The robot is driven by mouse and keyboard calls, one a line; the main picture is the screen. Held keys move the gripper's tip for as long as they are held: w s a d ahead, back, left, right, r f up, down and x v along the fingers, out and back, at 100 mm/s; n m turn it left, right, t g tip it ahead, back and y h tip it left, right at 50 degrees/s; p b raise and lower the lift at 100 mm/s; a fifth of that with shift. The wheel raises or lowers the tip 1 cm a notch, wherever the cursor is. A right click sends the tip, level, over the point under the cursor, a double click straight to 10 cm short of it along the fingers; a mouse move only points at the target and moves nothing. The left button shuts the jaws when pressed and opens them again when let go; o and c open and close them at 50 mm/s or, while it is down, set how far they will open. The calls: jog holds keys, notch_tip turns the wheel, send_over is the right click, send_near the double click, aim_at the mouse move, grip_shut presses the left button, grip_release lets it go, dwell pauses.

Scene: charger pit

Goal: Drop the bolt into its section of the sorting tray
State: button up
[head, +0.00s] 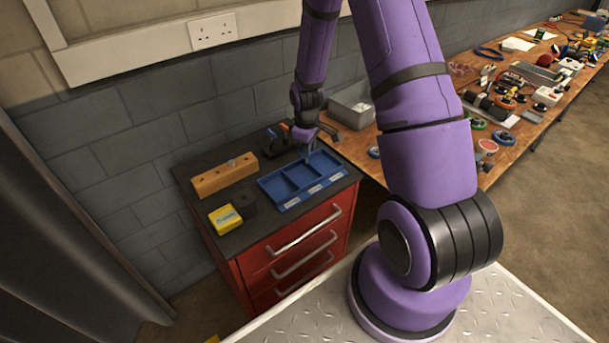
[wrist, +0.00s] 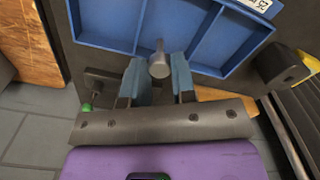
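The blue sorting tray (head: 283,204) lies on the dark top of a red drawer cabinet, with three sections side by side and white labels along its front rim. It also shows in the wrist view (wrist: 105,45), where the sections look empty. My gripper (head: 307,157) is over the back part of the tray. In the wrist view my gripper's fingers (wrist: 160,75) are closed on the grey metal bolt (wrist: 160,60), with its round head towards the camera. The bolt appears near a divider and the tray's back wall; its lower end is hidden.
A wooden block (head: 215,178) lies left of the tray. A black stand (head: 276,140) is behind the tray. A grey bin (head: 352,107) sits on the cluttered wooden bench to the right.

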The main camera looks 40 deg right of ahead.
jog(key=o, duration=0.4)
jog(key=shift+r, duration=0.1)
notch_tip(320, 180, up, 11)
jog(key=shift+f, duration=0.2)
dwell(0.6)
